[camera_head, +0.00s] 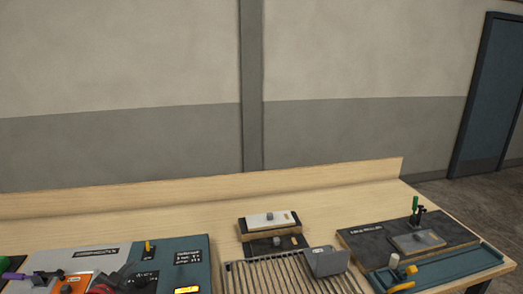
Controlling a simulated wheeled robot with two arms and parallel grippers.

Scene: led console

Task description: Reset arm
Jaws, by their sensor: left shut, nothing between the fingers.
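The led console (190,248) is at the lower left of the head view, with a grey panel on its left, a dark teal panel on its right and a lit yellow display (187,290). My left gripper (122,277), dark with red parts, shows low over the console at the bottom edge. It is shut, with nothing seen in it, and its arm is mostly cut off by the frame. I cannot tell whether it touches the console. My right gripper is not in view.
The table's back strip (330,196) is clear.

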